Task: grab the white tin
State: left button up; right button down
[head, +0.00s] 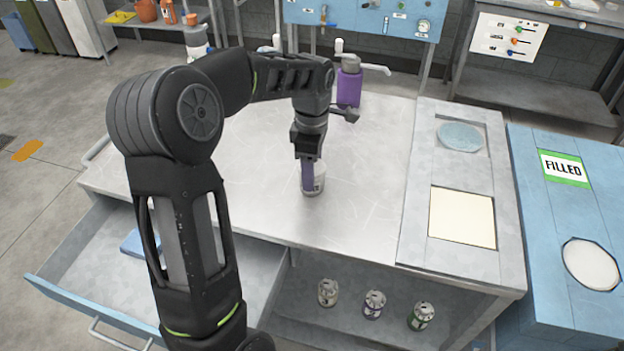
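A white tin (318,184) with a purple patch on its near side stands upright on the metal worktop, near its front edge. My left gripper (308,158) points down right at the tin's top and hides the top from view. Its fingertips overlap the tin in the picture, and I cannot tell whether they are closed on it. Three more small tins stand on the shelf below: one with a pale olive label (327,293), one with a purple label (373,305) and one with a green label (421,316). My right gripper is out of view.
A purple bottle (349,84) stands at the back of the worktop (370,210). A grey panel with a blue disc (460,136) and a cream square (462,217) is on the right, beside a blue "FILLED" cabinet (565,200). A drawer (75,245) is open at left.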

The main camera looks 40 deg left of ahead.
pick_arm(q)
jog(key=c, duration=0.6)
jog(key=shift+r, duration=0.1)
notch_tip(320, 180, up, 10)
jog(key=shift+f+b, duration=0.1)
jog(key=shift+b, duration=0.3)
dwell(0.4)
